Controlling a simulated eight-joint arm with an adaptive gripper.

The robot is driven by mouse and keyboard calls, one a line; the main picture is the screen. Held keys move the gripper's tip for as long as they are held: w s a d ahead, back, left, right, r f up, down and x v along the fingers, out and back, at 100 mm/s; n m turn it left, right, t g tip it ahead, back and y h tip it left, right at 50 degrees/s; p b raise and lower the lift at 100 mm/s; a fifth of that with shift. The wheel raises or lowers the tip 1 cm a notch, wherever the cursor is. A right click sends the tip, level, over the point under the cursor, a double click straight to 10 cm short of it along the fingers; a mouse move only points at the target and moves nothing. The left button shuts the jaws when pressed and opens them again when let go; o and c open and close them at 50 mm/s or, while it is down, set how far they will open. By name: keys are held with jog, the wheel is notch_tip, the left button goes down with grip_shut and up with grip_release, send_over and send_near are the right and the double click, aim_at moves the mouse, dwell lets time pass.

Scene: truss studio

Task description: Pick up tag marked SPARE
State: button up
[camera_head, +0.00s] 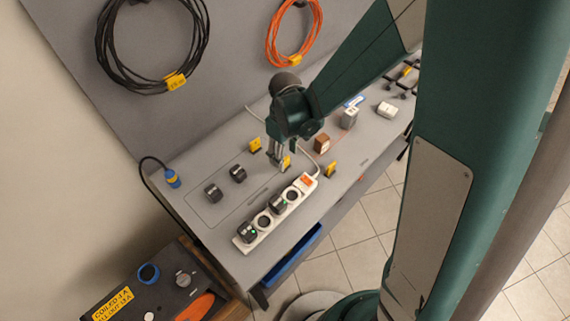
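Several small yellow tags are on the grey bench. One tag (255,145) stands left of my gripper, one tag (287,162) is right at its fingers, and one tag (331,169) is to the right near the bench's front edge. Their writing is too small to read, so I cannot tell which is marked SPARE. My gripper (279,163) points down low over the bench, behind the white power strip. The fingers look close to the middle tag, but I cannot tell whether they grip it or stand beside it.
The white power strip (270,222) holds black plugs in front of my gripper. Two black adapters (213,192) (238,174) lie to the left. A brown block (321,143) and grey block (349,118) stand behind right. Coiled black (103,45) and orange (270,45) cables hang on the wall.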

jog(key=shift+f, duration=1.55)
jog(key=c, duration=0.9)
